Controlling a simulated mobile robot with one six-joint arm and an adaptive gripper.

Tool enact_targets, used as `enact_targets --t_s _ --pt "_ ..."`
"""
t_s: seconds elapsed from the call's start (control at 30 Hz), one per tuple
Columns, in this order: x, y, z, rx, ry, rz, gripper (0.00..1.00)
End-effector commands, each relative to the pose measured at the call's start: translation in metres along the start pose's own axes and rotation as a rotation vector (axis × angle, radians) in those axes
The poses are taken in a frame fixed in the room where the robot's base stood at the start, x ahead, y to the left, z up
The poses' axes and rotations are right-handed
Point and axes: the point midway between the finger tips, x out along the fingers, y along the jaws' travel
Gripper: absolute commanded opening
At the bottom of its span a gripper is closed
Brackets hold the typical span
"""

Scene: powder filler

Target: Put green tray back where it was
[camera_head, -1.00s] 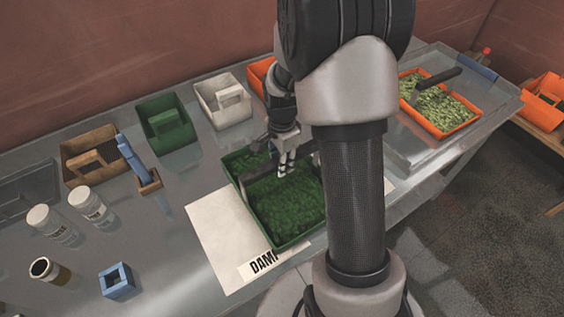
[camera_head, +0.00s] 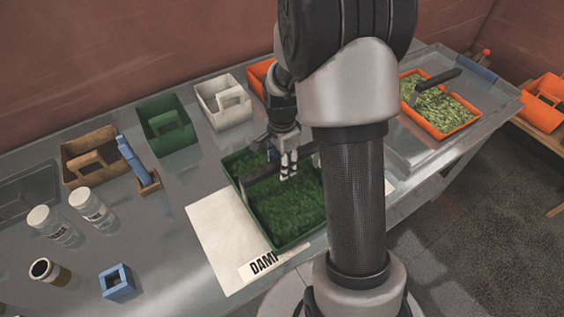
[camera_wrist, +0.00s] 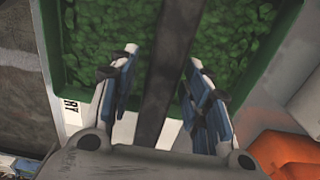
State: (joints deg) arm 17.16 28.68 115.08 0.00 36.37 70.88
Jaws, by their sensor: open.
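The green tray (camera_head: 284,246), filled with dark green bits, stands on a white sheet (camera_head: 222,236) marked "DAMP" on the metal table. A dark handle bar (camera_head: 260,177) spans the tray. My gripper (camera_head: 289,168) is over the tray, pointing down, partly beside my arm link. In the wrist view my gripper (camera_wrist: 165,85) is open, with one blue-padded finger on each side of the handle bar (camera_wrist: 166,75). Neither finger visibly touches the bar. The far right part of the tray is hidden behind my arm in the head view.
A smaller green bin (camera_head: 168,125), a white bin (camera_head: 222,102) and a brown bin (camera_head: 88,158) line the back. White jars (camera_head: 91,207) and a blue block (camera_head: 117,283) are at the left.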

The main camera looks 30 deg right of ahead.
Motion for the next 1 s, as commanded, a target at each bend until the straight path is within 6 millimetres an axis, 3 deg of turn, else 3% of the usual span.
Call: enact_targets --t_s 0.4,0.7,0.87,1.0 --pt "-0.087 -0.001 0.0 0.0 0.002 -0.005 0.44" --pt "-0.121 0.001 0.002 -0.018 0.003 -0.009 0.44" --pt "-0.158 0.018 0.025 -0.205 0.025 -0.06 0.44" --pt "-0.202 0.055 0.059 -0.521 0.072 -0.135 0.44"
